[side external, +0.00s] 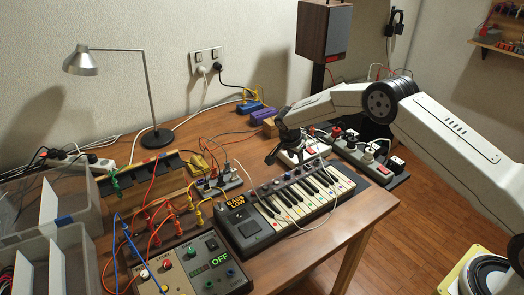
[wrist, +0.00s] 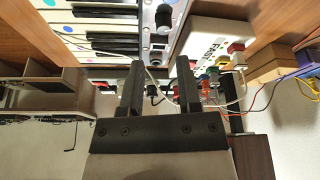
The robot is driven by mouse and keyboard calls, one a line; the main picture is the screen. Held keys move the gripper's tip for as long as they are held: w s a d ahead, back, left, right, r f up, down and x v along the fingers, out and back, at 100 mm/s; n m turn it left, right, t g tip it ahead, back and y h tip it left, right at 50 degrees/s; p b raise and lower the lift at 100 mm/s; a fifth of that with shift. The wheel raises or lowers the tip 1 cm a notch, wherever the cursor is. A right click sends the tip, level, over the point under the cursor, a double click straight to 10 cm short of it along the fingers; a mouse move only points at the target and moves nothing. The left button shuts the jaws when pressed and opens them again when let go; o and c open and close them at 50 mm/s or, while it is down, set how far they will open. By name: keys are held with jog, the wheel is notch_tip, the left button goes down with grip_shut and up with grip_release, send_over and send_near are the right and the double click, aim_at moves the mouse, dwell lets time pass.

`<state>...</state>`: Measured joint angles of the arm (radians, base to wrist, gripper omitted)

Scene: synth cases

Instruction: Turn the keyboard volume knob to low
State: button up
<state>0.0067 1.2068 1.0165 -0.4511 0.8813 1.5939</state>
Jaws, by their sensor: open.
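The small keyboard (side external: 252,222) lies on the wooden table, with dots on its white keys and a yellow-on-black label reading "BASS LOW" at its left end. A row of small knobs (side external: 287,177) runs along its back panel; I cannot tell which is volume or read its setting. In the wrist view, the keys (wrist: 105,28) are at the top, with a dark upright knob (wrist: 159,43) just beyond the fingertips. My gripper (side external: 284,160) is open and empty above the back edge of the keyboard. Its two black fingers (wrist: 159,63) are apart, with the knob not held between them.
A white box with red parts (side external: 290,157) and a dark socket strip with plugs (side external: 372,155) stand behind the keyboard. Cables (side external: 160,215) cross the left side. The front right table corner is clear.

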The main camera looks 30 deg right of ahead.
aim_at(298, 169)
jog(key=shift+a+r+h, duration=0.15)
jog(key=shift+a+h, duration=0.15)
jog(key=shift+a, duration=0.05)
jog(key=shift+x, duration=3.9)
jog(key=shift+w, duration=0.1)
grip_shut()
